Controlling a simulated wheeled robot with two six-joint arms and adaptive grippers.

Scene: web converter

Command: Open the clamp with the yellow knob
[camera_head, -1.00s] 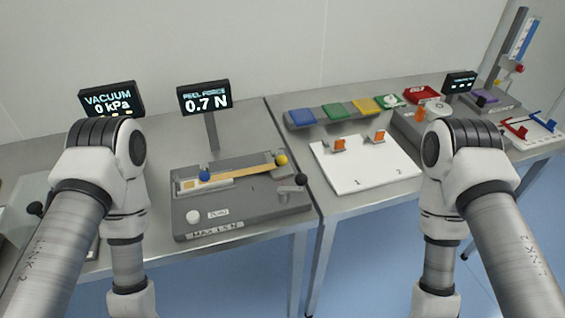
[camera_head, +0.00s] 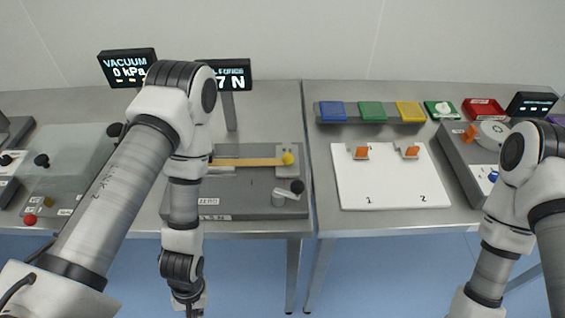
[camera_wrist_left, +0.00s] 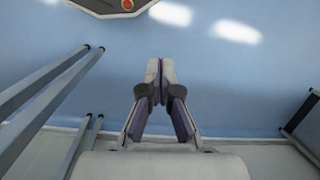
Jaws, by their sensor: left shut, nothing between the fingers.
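The yellow knob (camera_head: 288,158) sits on a small grey clamp block at the right end of an orange-yellow strip (camera_head: 248,162), on the grey peel-force device (camera_head: 245,205). Whether that clamp is open or closed is too small to tell. My left arm covers the left part of the device, including the blue knob's place. My left gripper (camera_wrist_left: 160,72) is shut and empty in the left wrist view, with blue floor beyond it. In the head view its hand hangs in front of the table, low in the picture, well apart from the yellow knob. My right gripper is out of view.
A black-knobbed lever (camera_head: 297,187) stands at the device's right front. The peel-force display (camera_head: 236,75) is partly behind my left arm. A white board (camera_head: 390,190) with two orange-tabbed clips lies right of it. Table legs (camera_wrist_left: 45,85) show in the left wrist view.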

